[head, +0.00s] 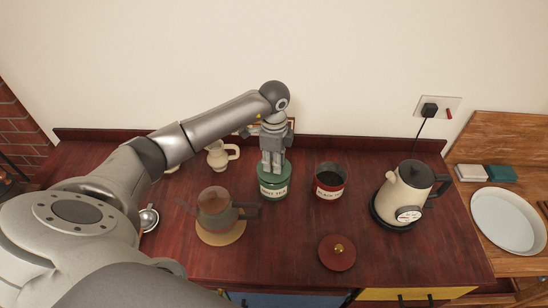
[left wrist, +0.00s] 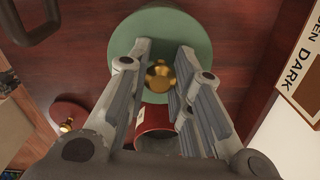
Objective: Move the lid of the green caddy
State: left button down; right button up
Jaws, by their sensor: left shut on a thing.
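The green caddy (head: 273,190) stands upright on the dark red-brown counter, with a pale label on its front. Its green lid (left wrist: 145,25) has a gold knob (left wrist: 160,76), seen between my fingers in the left wrist view. My left gripper (head: 272,168) points straight down over the caddy and is shut on the lid's knob. The lid appears on or very close to the caddy's rim; I cannot tell if there is a gap. The fingers hide part of the lid in the head view. My right gripper is not in view.
An open red caddy (head: 329,184) stands right of the green one, its red lid (head: 337,253) lying in front. A glass pot (head: 214,207) sits front left on a round mat. A kettle (head: 408,192) stands at right, a cream jug (head: 218,155) behind left.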

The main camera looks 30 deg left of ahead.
pick_arm(q)
jog(key=shift+f, duration=0.15)
jog(key=shift+f+b, duration=0.45)
jog(key=shift+f, duration=0.05)
jog(key=c, duration=1.3)
grip_release()
jog(key=shift+r, duration=0.1)
